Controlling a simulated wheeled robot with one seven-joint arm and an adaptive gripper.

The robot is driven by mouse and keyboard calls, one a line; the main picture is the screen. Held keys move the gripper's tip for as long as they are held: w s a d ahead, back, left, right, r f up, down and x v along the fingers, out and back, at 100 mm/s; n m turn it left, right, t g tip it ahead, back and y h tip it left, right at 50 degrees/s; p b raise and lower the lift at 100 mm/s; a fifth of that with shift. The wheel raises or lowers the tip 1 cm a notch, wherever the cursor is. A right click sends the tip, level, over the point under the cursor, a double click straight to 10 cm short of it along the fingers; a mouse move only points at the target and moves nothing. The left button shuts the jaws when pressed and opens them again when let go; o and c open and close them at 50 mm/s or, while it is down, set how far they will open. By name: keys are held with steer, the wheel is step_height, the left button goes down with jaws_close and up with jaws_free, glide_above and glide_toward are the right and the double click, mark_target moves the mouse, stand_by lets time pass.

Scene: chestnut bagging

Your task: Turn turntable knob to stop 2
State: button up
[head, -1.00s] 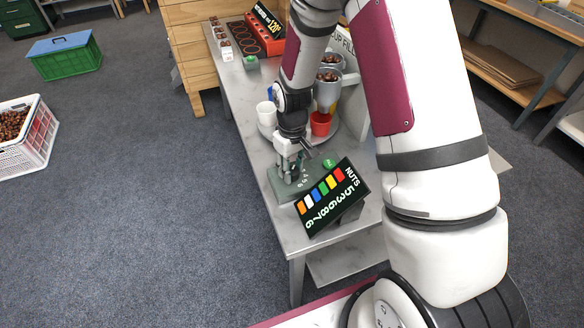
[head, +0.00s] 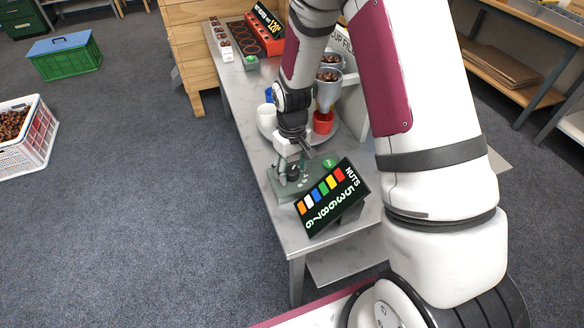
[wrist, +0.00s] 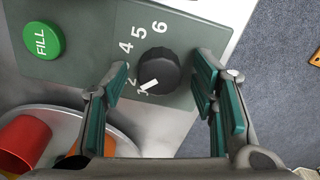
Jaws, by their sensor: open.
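The black turntable knob (wrist: 158,72) sits on a grey-green control panel (wrist: 75,62) with a ring of white numbers. Its white pointer mark points to the lower left, close to the 1, with the 2 just above. The 3 is not visible near the left finger. My gripper (wrist: 162,82) is open, one finger on each side of the knob with gaps to both. In the head view my gripper (head: 291,160) is over the panel, and the dark knob shows below it. The round turntable (wrist: 128,145) carries cups, including a red cup (head: 322,122) and a white cup (head: 267,117).
A green FILL button (wrist: 42,41) is on the same panel. A NUTS sign (head: 333,197) with coloured bars stands close in front of it. Filling funnels with chestnuts (head: 329,75) stand over the turntable.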

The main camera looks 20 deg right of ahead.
step_height(320, 180, up, 12)
stand_by(0.6)
step_height(320, 180, up, 8)
steer(key=t, duration=0.1)
glide_above(292, 170)
steer(key=s, duration=0.4)
steer(key=s+r+m+t, duration=0.2)
steer(key=s+r, duration=0.9)
steer(key=s, duration=0.2)
steer(key=s+m+t, duration=0.1)
steer(key=s, duration=0.7)
steer(key=shift+s+r, duration=0.15)
steer(key=shift+r, duration=0.3)
